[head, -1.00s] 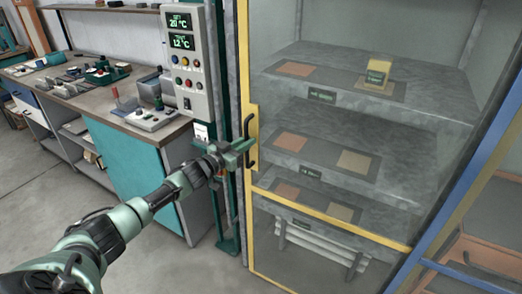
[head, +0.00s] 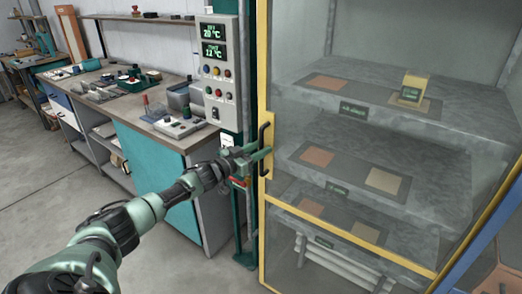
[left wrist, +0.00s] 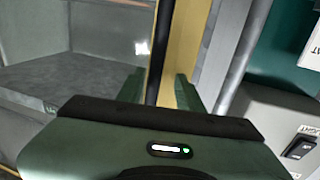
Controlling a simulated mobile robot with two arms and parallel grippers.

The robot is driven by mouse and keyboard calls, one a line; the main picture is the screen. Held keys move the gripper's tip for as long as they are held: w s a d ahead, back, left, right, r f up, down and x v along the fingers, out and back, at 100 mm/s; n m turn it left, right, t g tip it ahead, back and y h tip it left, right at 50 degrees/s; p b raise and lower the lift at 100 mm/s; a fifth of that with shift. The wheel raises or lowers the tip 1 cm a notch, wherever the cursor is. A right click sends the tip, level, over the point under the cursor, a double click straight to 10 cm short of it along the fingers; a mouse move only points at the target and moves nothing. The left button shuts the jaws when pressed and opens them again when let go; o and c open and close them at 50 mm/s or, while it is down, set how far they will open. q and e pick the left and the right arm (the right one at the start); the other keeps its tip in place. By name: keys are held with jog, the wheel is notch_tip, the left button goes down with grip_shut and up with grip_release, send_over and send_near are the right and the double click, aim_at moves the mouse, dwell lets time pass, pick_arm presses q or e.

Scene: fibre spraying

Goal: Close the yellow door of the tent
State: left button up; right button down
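The tent's yellow-framed door (head: 266,60) has a clear pane and a black upright bar handle (head: 263,135) on its left edge. I cannot tell whether the door sits fully against the tent frame. My left gripper (head: 258,155) is at the handle, reaching in from the left. In the left wrist view, the fingers of the left gripper (left wrist: 158,92) are apart, and the black handle (left wrist: 161,50) runs between them, beside the yellow door edge (left wrist: 181,50). Whether a finger touches the handle is unclear. My right gripper is out of view.
Behind the pane, grey shelves (head: 450,120) hold flat sample squares and a small yellow block (head: 412,90). A control panel (head: 218,75) on a teal post stands just left of the door. A workbench (head: 140,110) is behind my left arm. The floor at lower left is clear.

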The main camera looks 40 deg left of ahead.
pick_arm(q)
jog(key=s+a+b, duration=0.1)
jog(key=s, duration=0.6)
jog(key=shift+s+a, duration=0.25)
jog(key=shift+s, duration=0.05)
jog(key=shift+f, duration=0.1)
dwell(0.5)
